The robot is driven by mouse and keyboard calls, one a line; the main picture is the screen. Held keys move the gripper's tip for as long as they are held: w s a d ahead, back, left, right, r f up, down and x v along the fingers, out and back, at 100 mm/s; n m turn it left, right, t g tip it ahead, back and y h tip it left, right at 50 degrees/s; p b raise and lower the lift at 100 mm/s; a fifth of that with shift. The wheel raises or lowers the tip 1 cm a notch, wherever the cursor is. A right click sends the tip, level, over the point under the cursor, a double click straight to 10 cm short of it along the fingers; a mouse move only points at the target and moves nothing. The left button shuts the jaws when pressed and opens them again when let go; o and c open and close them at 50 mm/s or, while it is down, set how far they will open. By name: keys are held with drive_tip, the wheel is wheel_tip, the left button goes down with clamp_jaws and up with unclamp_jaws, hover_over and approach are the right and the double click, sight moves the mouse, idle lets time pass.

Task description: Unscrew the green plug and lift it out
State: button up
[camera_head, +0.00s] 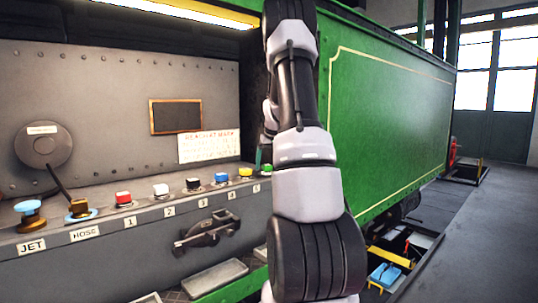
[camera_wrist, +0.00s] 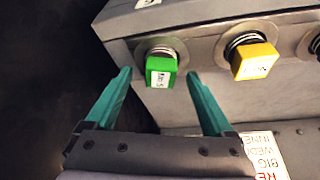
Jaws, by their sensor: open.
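The green plug (camera_wrist: 160,71) is a square-headed cap with a white label, on a threaded neck in a round metal collar on the ledge. In the wrist view my gripper (camera_wrist: 158,76) has its two teal fingers apart, one on each side of the green plug, with visible gaps. I cannot tell whether the fingertips are level with it in depth. In the head view the green plug (camera_head: 267,168) shows only partly beside my arm, which hides most of my gripper.
A yellow plug (camera_wrist: 254,60) is the closest neighbour. Blue (camera_head: 221,178), black (camera_head: 193,184), white (camera_head: 161,190) and red (camera_head: 123,198) plugs continue the row leftward. A paper sign (camera_head: 209,146) hangs on the riveted wall behind. A green side panel (camera_head: 390,120) stands at right.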

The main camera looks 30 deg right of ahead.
drive_tip(key=shift+w+f, duration=0.25)
drive_tip(key=shift+f, duration=0.4)
clamp_jaws()
drive_tip(key=shift+r, duration=3.85)
